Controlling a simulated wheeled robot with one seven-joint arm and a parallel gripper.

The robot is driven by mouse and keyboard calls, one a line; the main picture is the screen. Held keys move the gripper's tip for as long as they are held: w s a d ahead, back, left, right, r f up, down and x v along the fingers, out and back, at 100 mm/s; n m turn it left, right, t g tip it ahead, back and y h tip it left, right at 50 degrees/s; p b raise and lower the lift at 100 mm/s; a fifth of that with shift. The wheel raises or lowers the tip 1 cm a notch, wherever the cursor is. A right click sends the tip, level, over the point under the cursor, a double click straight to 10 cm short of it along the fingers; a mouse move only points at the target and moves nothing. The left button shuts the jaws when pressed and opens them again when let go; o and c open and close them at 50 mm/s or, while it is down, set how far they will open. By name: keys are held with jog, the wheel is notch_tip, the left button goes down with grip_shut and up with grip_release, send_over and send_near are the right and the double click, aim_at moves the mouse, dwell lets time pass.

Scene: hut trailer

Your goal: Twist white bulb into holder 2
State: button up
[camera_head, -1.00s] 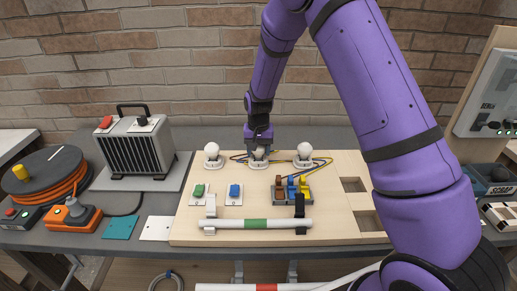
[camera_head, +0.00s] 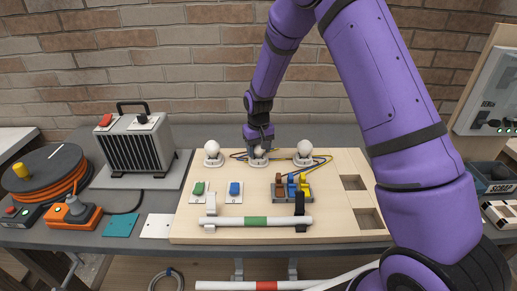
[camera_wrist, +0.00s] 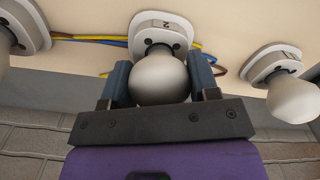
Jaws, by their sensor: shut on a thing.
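The white bulb (camera_wrist: 160,78) sits in the middle of three round white holders (camera_wrist: 163,28) on the wooden board. The holder also shows in the head view (camera_head: 257,162). Its label is too small to read with certainty. My gripper (camera_wrist: 163,82) points down over this holder, with its blue-grey fingers on both sides of the bulb and shut on it. In the head view my gripper (camera_head: 259,146) hides most of the bulb. The bulb looks upright in the holder; its base and thread are hidden.
White bulbs stand in the left holder (camera_head: 213,151) and right holder (camera_head: 304,151), close on both sides. Green and blue buttons (camera_head: 234,190), a lever block (camera_head: 293,190) and a white tube with a green band (camera_head: 256,222) lie in front.

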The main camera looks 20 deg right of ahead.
jog(key=shift+n, duration=1.1)
jog(key=o, duration=0.8)
notch_tip(320, 180, up, 11)
jog(key=s+d+r+m+t, duration=0.1)
jog(key=s+d+r+t, duration=0.25)
jog(key=s+r, duration=1.4)
jog(key=s+d+r, duration=0.1)
jog(key=s, duration=0.5)
jog(key=s+d+r+m+t, duration=0.1)
jog(key=s+r, duration=0.1)
jog(key=s, duration=0.5)
jog(key=s+d+r+m, duration=0.1)
jog(key=s+r, duration=0.1)
jog(key=s, duration=0.5)
jog(key=shift+d+r+t, duration=0.2)
jog(key=shift+t, duration=0.15)
